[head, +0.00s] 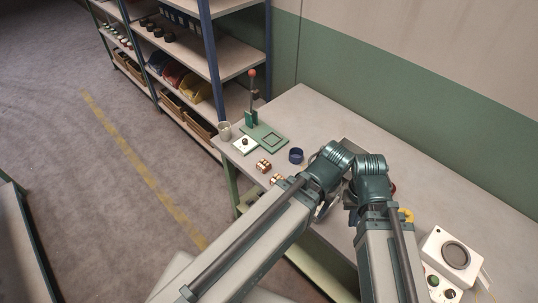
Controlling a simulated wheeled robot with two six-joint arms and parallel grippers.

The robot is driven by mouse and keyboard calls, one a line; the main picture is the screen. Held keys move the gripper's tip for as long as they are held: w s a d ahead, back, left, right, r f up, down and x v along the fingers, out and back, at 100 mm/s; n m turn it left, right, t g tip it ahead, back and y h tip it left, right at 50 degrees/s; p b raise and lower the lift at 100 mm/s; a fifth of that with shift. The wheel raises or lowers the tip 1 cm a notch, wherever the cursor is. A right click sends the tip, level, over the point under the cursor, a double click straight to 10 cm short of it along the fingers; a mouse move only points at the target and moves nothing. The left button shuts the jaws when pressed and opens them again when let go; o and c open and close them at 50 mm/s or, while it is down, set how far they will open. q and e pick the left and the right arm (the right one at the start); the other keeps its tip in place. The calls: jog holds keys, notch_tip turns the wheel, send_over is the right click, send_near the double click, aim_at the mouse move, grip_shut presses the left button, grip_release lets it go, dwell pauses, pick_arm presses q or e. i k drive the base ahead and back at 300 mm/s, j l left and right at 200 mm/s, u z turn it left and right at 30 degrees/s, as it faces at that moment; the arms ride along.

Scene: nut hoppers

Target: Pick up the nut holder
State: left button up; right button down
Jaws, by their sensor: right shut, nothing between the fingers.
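I cannot pick out the nut holder for certain. Two small copper-and-white pieces, one (263,166) farther left and one (277,180) beside my left forearm, lie on the bench. A dark blue round cup (296,155) stands just behind them. My two arms fold over the bench and hide its middle. My right gripper (349,199) shows only in part, in the gap between the forearms; it is shut and empty. My left gripper is hidden behind the arm links.
The bench (305,110) is clear at the back. A green press (262,135) and a pale cup (225,131) stand at its left end. A grey tray (355,145) and a yellow piece (406,215) are partly hidden. A white device (446,256) is at right; shelves (190,50) stand behind left.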

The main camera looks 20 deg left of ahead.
aim_at(263, 166)
jog(key=j+z, duration=0.25)
jog(key=j, duration=0.35)
jog(key=j+z, duration=0.2)
jog(key=j, duration=0.4)
jog(key=k+j+z, duration=0.25)
jog(key=j, duration=0.3)
jog(key=i, duration=0.1)
